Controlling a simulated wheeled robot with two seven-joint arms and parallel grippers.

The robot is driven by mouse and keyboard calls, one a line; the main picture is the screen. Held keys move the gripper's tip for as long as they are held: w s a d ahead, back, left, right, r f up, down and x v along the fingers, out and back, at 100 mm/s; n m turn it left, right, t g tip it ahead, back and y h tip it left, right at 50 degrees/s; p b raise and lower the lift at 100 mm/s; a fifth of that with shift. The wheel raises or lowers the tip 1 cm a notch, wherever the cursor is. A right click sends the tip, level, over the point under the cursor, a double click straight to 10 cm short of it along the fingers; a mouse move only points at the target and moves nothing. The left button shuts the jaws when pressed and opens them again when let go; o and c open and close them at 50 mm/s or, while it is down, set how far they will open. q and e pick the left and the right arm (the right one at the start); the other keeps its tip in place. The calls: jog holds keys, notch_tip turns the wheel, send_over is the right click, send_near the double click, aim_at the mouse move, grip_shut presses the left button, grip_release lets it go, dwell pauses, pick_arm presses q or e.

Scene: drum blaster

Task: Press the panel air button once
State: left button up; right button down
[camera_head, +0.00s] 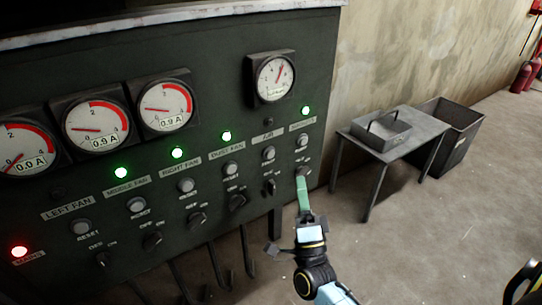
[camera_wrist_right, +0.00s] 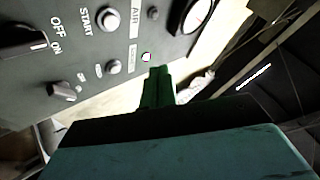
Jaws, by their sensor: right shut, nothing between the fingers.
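The dark control panel (camera_head: 130,215) fills the left of the head view. The air button (camera_head: 268,153) is a round pale button under the AIR label, above a dark switch. In the right wrist view the air button (camera_wrist_right: 108,20) sits between the START and AIR labels, uncovered. My right gripper (camera_head: 303,182) is shut and empty; its green fingers overlap the lowest knob of the rightmost column, below and right of the air button. In the wrist view the shut fingers (camera_wrist_right: 159,72) point toward the panel near a small light. Contact cannot be told.
Neighbouring buttons (camera_head: 232,168) and switches (camera_head: 237,202) lie close by in rows. Several hanging levers (camera_head: 248,250) stick down below the panel. A metal table (camera_head: 400,143) with a tray and an open bin (camera_head: 455,145) stand to the right. The floor between is clear.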

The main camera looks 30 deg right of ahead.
aim_at(270, 154)
jog(key=shift+w, duration=0.15)
